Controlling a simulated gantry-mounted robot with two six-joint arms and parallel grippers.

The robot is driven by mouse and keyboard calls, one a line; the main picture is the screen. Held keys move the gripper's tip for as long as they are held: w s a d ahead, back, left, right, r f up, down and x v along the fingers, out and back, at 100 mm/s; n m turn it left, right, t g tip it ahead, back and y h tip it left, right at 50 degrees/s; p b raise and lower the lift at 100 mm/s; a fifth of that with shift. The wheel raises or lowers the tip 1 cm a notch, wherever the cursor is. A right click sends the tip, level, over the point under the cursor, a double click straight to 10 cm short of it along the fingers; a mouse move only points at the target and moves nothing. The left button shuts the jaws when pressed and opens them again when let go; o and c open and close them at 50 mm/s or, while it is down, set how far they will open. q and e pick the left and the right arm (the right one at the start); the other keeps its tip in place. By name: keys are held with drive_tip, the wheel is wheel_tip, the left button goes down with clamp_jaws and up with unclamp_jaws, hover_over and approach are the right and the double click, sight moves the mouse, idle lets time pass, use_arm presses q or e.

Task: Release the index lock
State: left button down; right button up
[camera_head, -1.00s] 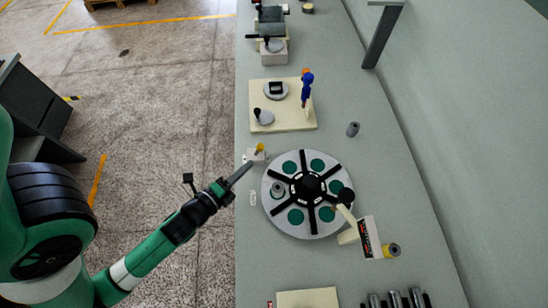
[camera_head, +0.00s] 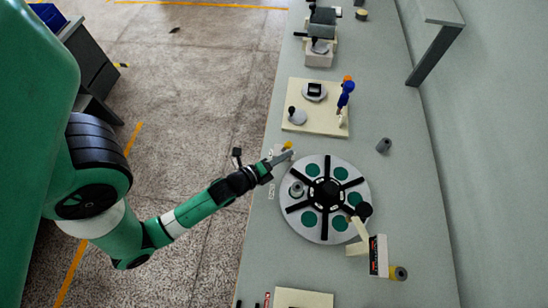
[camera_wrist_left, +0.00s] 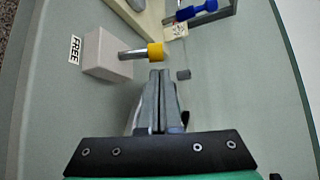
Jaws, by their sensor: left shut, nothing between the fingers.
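The index lock is a pale block (camera_wrist_left: 105,53) with a metal pin and a yellow knob (camera_wrist_left: 155,53), beside a FREE label (camera_wrist_left: 76,49) in the left wrist view. In the head view the yellow knob (camera_head: 288,145) shows at the table's left side, by the round index plate (camera_head: 325,235). My left gripper (camera_wrist_left: 161,76) is shut and empty, its fingertips close to the knob. In the head view the left gripper (camera_head: 290,154) partly covers the block. I cannot tell whether the fingertips touch the knob. My right gripper is not in view.
The plate carries black spokes, green pads and a grey ring-shaped part (camera_head: 297,189). A cream board (camera_head: 318,118) with a blue-handled device (camera_head: 346,92) stands beyond the lock. A grey cylinder (camera_head: 384,145) stands to the right. The table's left edge runs below my arm.

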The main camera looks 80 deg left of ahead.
use_arm(q)
drive_tip(key=shift+x, duration=1.05)
drive_tip(key=shift+s+r, duration=0.1)
drive_tip(key=shift+s, duration=0.1)
drive_tip(key=shift+a+p, duration=0.1)
drive_tip(key=shift+p, duration=0.25)
drive_tip(key=shift+s, duration=0.1)
